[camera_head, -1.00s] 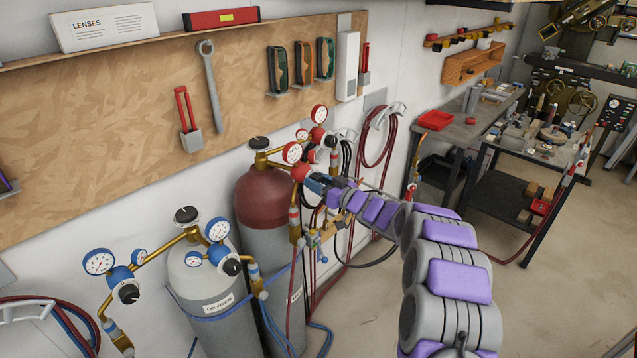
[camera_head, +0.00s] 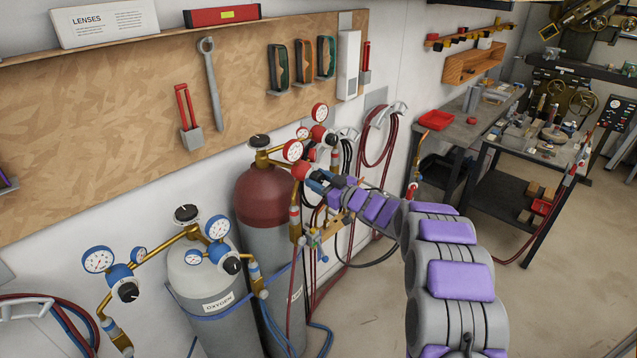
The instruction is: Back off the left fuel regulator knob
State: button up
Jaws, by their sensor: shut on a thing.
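The fuel cylinder (camera_head: 264,195) is dark red on top and grey below. It carries two red regulators with white-faced gauges. The left fuel regulator (camera_head: 301,170) is the nearer one, with a gauge (camera_head: 292,150) above it. My gripper (camera_head: 316,181) reaches in from the right and is shut at the front of this regulator. Its knob is hidden between my fingers, so its turn cannot be seen. The right fuel regulator (camera_head: 318,132) stands behind, its black knob (camera_head: 331,139) clear of my gripper.
The oxygen cylinder (camera_head: 203,285) stands at front left with two blue regulators (camera_head: 121,276) on brass pipes. Red and black hoses hang behind my gripper. Open floor (camera_head: 370,325) lies at the lower right.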

jog(key=n+b, duration=0.1)
jog(key=n, duration=0.1)
jog(key=n+b, duration=0.1)
jog(key=n, duration=0.1)
jog(key=n+b, duration=0.1)
jog(key=n, duration=0.1)
jog(key=shift+f+b, duration=0.3)
jog(key=n+b, duration=0.5)
jog(key=n, duration=0.1)
jog(key=shift+f+n, duration=0.15)
jog(key=shift+n, duration=0.25)
jog(key=n+b, duration=0.3)
jog(key=n, duration=0.1)
jog(key=shift+n, duration=0.3)
jog(key=n, duration=0.5)
jog(key=shift+s+b, duration=0.1)
jog(key=shift+b, duration=0.2)
jog(key=shift+n, duration=0.3)
jog(key=o, duration=1.1)
jog(key=shift+c, duration=0.2)
jog(key=shift+r, duration=0.3)
